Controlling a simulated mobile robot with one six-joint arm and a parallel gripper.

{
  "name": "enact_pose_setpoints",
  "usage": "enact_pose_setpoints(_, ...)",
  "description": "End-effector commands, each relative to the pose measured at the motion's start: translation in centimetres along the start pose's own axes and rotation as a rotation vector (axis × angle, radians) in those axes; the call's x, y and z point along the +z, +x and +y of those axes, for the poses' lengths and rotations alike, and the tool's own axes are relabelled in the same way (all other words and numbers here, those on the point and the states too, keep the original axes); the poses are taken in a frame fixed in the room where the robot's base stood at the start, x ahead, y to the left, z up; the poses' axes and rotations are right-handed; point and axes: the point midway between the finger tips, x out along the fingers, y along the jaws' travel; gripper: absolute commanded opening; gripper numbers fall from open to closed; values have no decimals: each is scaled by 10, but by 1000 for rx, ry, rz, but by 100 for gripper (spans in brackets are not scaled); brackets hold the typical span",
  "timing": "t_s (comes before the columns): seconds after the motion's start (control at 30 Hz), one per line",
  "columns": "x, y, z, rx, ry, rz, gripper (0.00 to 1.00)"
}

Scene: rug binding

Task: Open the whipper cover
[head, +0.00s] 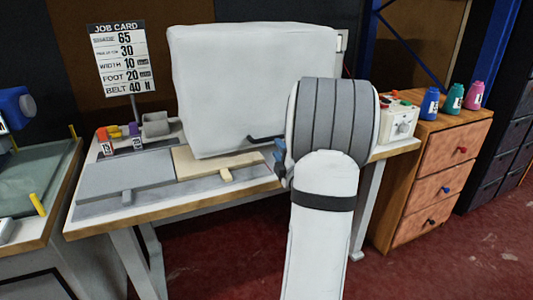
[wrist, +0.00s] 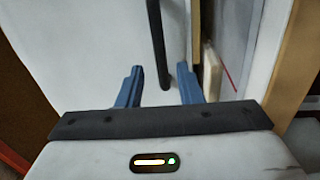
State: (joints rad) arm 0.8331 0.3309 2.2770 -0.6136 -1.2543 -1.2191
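The whipper cover (head: 250,85) is a large pale grey box on the wooden-edged table; it also fills much of the wrist view (wrist: 90,45). Its black bar handle (head: 262,138) is low on its front face, towards the right, and its right end is hidden behind my arm. My gripper (head: 281,160) is at the handle's right end. In the wrist view, the blue fingers of my gripper (wrist: 159,85) are apart, with the black handle (wrist: 157,45) extending between them in the picture. Whether they touch it cannot be told.
A beige plate with a small block (head: 225,174) lies before the cover. A job card (head: 120,60) stands at the left. A white control box (head: 400,120) and a wooden drawer unit (head: 440,165) with several bottles are at the right. Red floor is clear in front.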

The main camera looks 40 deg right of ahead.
Motion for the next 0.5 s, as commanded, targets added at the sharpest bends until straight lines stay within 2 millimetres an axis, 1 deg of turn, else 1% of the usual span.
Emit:
enact_pose_setpoints(0.03,6,-3,-8,22,-19,4,33)
enact_pose_setpoints(0.13,10,-4,-7,53,-44,15,33)
enact_pose_setpoints(0.2,10,1,-6,60,-51,18,33)
enact_pose_setpoints(0.27,10,8,-5,62,-52,19,33)
enact_pose_setpoints(0.5,8,47,-2,61,-49,19,33)
